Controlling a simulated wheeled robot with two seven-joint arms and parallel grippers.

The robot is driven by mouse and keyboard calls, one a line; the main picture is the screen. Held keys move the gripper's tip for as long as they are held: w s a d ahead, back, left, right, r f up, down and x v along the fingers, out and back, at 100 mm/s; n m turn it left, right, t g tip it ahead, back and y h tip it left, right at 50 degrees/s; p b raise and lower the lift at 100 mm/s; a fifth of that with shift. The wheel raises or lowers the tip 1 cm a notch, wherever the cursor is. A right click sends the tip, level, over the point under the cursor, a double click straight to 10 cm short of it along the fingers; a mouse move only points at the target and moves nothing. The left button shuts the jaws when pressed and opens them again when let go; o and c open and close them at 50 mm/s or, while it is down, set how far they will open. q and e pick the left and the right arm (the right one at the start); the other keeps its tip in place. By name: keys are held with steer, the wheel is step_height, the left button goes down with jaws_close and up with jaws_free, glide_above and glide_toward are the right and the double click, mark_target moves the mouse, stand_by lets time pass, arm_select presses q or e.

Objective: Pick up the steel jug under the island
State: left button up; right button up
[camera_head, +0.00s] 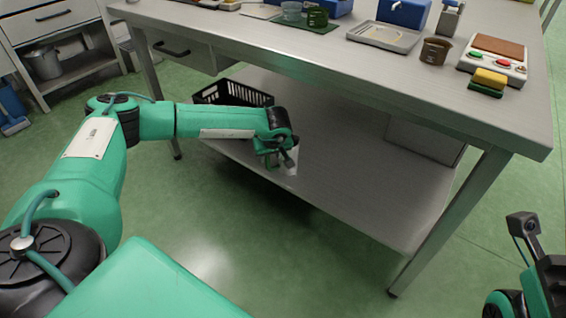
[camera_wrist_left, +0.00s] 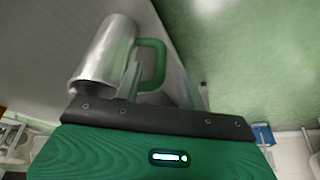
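The steel jug (camera_wrist_left: 106,50) is a shiny cylinder with a green handle (camera_wrist_left: 152,64), on the grey lower shelf (camera_head: 350,170) of the island. In the head view my left gripper (camera_head: 281,158) is at the front edge of that shelf and hides much of the jug. In the left wrist view the left gripper (camera_wrist_left: 166,88) is open, with one finger by the jug's side and the other beyond the handle. The handle lies between the fingers, and I cannot tell whether they touch it. Of my right arm only a part shows at the lower right; its fingers are out of sight.
A black crate (camera_head: 233,94) stands on the shelf behind my left wrist. The island's worktop (camera_head: 320,45) overhangs the shelf, with a leg (camera_head: 450,220) at the right. A drawer (camera_head: 183,52) hangs at the left. The green floor in front is clear.

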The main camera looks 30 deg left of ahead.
mark_target(268, 161)
arm_select(q)
steer(key=shift+b+x, duration=1.8)
steer(key=shift+x, duration=1)
steer(key=shift+a, duration=0.15)
steer(key=shift+r, duration=0.1)
steer(key=shift+c, duration=0.4)
jaws_close()
